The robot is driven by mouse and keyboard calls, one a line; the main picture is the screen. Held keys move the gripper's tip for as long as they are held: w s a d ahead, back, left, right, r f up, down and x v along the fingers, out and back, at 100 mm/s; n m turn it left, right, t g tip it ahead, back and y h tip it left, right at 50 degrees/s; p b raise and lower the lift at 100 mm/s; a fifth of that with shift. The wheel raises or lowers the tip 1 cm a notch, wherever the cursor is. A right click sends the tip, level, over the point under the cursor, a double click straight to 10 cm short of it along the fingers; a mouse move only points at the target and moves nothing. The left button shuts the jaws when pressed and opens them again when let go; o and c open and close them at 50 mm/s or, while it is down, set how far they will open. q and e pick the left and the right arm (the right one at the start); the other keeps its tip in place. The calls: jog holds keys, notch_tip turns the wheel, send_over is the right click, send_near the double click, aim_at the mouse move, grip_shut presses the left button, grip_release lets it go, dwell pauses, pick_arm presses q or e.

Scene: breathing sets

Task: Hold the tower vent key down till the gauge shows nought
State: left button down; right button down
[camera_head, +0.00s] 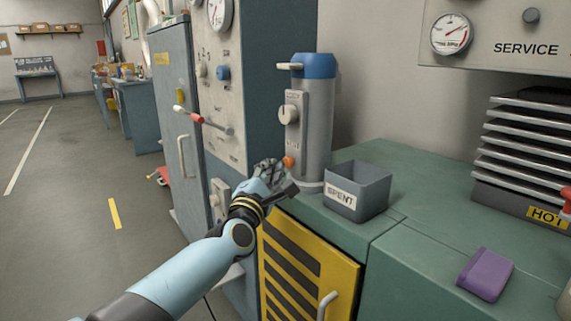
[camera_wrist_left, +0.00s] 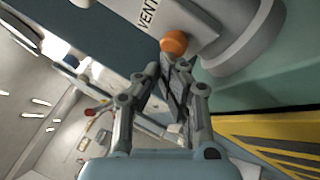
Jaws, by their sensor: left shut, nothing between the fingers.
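The tower (camera_head: 318,125) is a grey cylinder with a blue cap, upright on the green counter. Its front plate carries a pale knob and, low down, the orange vent key (camera_head: 288,161). In the left wrist view the orange key (camera_wrist_left: 174,43) sits beside the word VENT. My left gripper (camera_head: 277,174) is shut and empty, with its tips (camera_wrist_left: 178,62) right at the key. I cannot tell whether they touch or press it. One round gauge (camera_head: 451,34) is on the right wall panel, its red needle pointing up and right. Another gauge (camera_head: 219,10) on the tall cabinet is cut off at the top.
A grey bin (camera_head: 373,195) marked SPENT stands just right of the tower. A purple block (camera_head: 485,274) lies on the counter. A stack of metal plates (camera_head: 530,150) marked HOT stands at the right. A tall cabinet (camera_head: 228,90) with levers is at the left. Open floor lies further left.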

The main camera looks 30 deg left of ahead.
pick_arm(q)
jog(key=shift+w+d, duration=0.2)
jog(key=shift+w, duration=0.35)
dwell(0.9)
dwell(0.7)
dwell(1.4)
jog(key=shift+s, duration=0.15)
dwell(2.0)
jog(key=shift+s+a, duration=0.4)
jog(key=shift+s, duration=0.4)
jog(key=shift+s+a+p, duration=0.2)
jog(key=shift+s+a, duration=0.1)
jog(key=shift+s, duration=0.5)
jog(key=shift+s+a+p, duration=0.25)
jog(key=shift+s+a, duration=0.1)
jog(key=shift+s, duration=0.4)
jog(key=shift+s+a+p, duration=0.2)
jog(key=shift+s+a, duration=0.1)
jog(key=shift+s, duration=0.5)
